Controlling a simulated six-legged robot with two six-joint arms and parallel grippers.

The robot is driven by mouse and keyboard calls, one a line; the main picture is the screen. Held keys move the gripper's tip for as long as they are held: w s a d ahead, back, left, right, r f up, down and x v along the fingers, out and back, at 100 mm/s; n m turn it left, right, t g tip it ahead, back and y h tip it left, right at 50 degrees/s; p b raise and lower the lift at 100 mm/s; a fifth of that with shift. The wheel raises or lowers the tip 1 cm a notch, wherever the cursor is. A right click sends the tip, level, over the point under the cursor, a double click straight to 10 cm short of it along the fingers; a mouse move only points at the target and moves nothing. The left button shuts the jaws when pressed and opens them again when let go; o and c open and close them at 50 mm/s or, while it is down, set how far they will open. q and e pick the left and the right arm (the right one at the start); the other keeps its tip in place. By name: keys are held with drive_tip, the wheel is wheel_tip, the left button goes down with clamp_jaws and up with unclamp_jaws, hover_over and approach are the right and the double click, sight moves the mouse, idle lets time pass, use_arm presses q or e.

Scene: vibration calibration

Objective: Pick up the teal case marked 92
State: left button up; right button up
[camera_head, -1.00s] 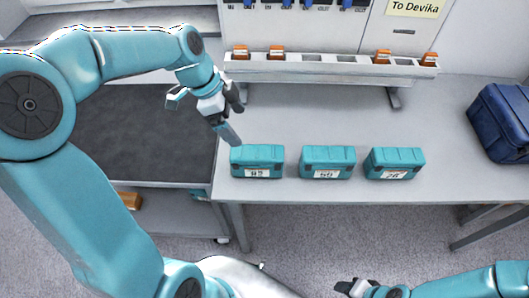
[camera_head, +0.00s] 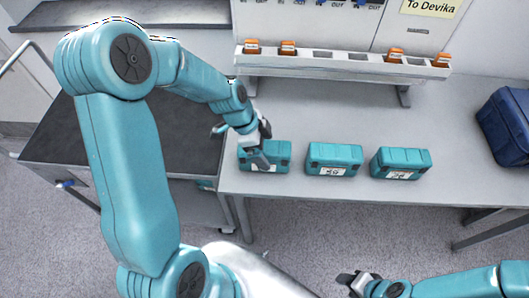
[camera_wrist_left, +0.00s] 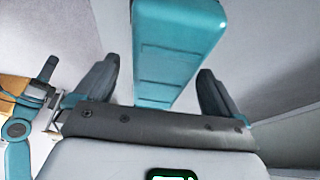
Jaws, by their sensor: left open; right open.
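The teal case (camera_head: 281,153) at the left end of the row stands on the grey table near its front edge. Its label read 92 a second ago and is now partly covered by my left gripper (camera_head: 262,157). That gripper is open over the case. In the left wrist view the teal case (camera_wrist_left: 172,50) shows between and beyond the two spread fingers of the left gripper (camera_wrist_left: 158,88); I see no finger contact. My right gripper (camera_head: 349,282) is open and empty, low in front of the table.
Two similar teal cases, the middle one (camera_head: 334,157) and the right one (camera_head: 401,162), stand to the right. A slotted rack (camera_head: 340,66) with orange items is behind. A dark blue bag (camera_head: 507,125) is at far right. A dark-topped cart (camera_head: 120,140) adjoins the table's left.

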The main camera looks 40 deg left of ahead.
use_arm(q)
drive_tip(key=shift+w+d+f, duration=0.2)
drive_tip(key=shift+f, duration=0.4)
drive_tip(key=shift+d+f, duration=0.1)
drive_tip(key=shift+f, duration=0.1)
drive_tip(key=shift+s+d, duration=0.1)
drive_tip(key=shift+f, duration=0.1)
drive_tip(key=shift+f+b, duration=0.1)
drive_tip(key=shift+b, duration=0.25)
drive_tip(key=shift+f+b, duration=0.1)
drive_tip(key=shift+b, duration=0.2)
